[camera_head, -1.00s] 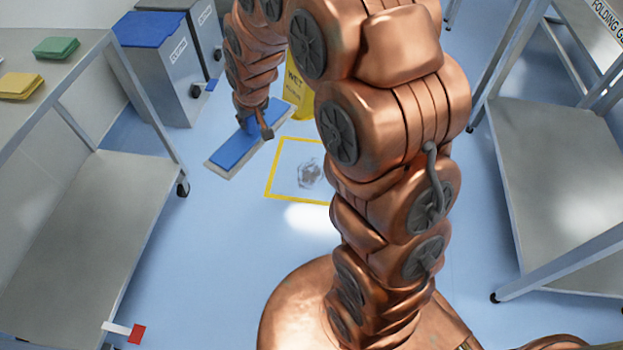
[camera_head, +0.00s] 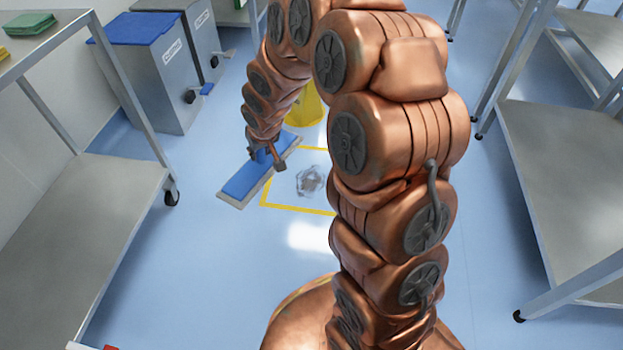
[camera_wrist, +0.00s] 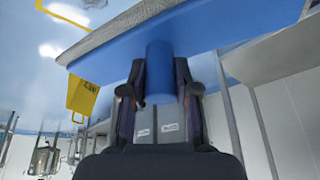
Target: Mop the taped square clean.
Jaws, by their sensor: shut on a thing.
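A flat blue mop head (camera_head: 242,181) with a grey pad edge lies at the left edge of the taped square in the head view. My gripper (camera_head: 268,160) is shut on the mop's blue handle stub, which shows between my fingers in the wrist view (camera_wrist: 159,72). The yellow taped square (camera_head: 300,209) is on the blue floor, partly hidden behind my arm. A grey smudge (camera_head: 311,181) lies inside the square. The blue mop plate also fills the upper wrist view (camera_wrist: 230,30).
A yellow wet-floor sign (camera_head: 307,108) stands just behind the square. Blue-lidded and grey bins (camera_head: 168,85) are at the back left. Steel tables stand at the left (camera_head: 85,215) and right (camera_head: 560,190). Open floor lies left of the square.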

